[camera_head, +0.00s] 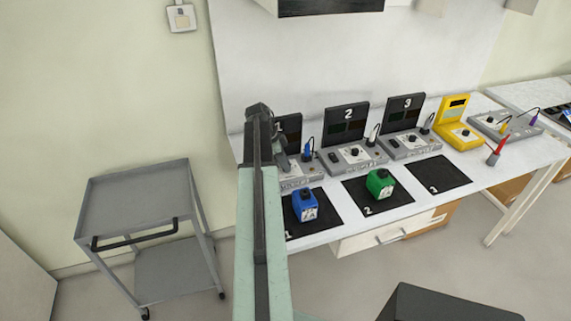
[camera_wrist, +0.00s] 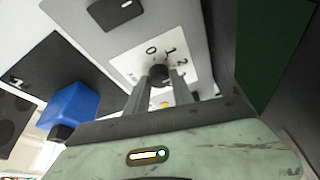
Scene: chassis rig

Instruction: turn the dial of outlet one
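Outlet one is a grey box with an upright black panel marked 1 (camera_head: 289,128), at the left end of the bench row. My arm hides much of it. In the wrist view its black dial (camera_wrist: 158,73) stands on a white plate (camera_wrist: 137,58) with the marks 0, 1 and 2. My gripper (camera_wrist: 160,80) is at the dial, one finger on each side of it. Whether the fingers press on the dial cannot be made out. In the head view the gripper is mostly hidden at outlet one.
A blue block (camera_head: 304,206) and a green block (camera_head: 380,183) sit on black mats in front. The blue block also shows in the wrist view (camera_wrist: 68,104). Outlets two (camera_head: 347,125) and three (camera_head: 403,112) and a yellow device (camera_head: 455,118) stand to the right. A grey cart (camera_head: 140,190) is at left.

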